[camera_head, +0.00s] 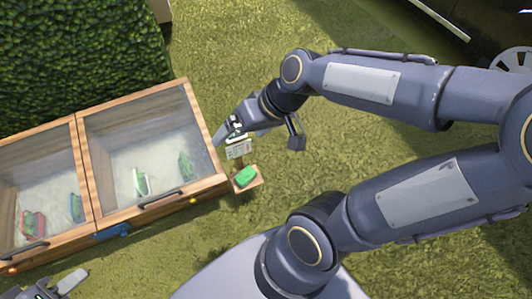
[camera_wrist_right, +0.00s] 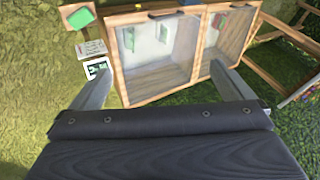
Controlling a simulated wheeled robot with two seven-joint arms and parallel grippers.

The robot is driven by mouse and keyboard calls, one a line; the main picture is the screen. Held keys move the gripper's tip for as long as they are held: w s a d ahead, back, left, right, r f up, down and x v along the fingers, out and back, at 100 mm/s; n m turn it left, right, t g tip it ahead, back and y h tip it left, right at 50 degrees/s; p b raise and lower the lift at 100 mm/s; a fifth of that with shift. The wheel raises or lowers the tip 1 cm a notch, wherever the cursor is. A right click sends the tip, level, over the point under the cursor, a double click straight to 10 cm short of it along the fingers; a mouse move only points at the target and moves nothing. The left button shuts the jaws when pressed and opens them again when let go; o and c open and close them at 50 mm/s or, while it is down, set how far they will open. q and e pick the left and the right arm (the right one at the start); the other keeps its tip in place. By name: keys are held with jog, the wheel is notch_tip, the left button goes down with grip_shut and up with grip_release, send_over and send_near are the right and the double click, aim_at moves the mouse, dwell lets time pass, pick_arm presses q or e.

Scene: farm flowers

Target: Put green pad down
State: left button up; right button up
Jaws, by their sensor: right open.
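The green pad (camera_head: 245,176) lies on a small wooden stand (camera_head: 255,184) beside the right end of the glass-topped wooden boxes. It also shows at the top left of the right wrist view (camera_wrist_right: 80,17). My right gripper (camera_head: 236,134) is just behind the pad in the head view, close to a small white sign (camera_head: 239,151). In the right wrist view its fingers (camera_wrist_right: 162,88) are wide apart with nothing held, and the pad is outside them. My left gripper (camera_head: 58,285) is at the bottom left, partly cut off; its opening is unclear.
Two wooden boxes (camera_head: 206,185) with clear lids and dark handles stand on the grass at the left. Red, blue, green and white items show inside. A hedge (camera_head: 80,50) stands behind them. Open grass (camera_head: 225,40) lies behind the right gripper.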

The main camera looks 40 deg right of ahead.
jog(key=s+r+t+h, duration=0.1)
jog(key=s, duration=0.7)
jog(key=shift+a, duration=0.2)
jog(key=shift+s+r, duration=0.1)
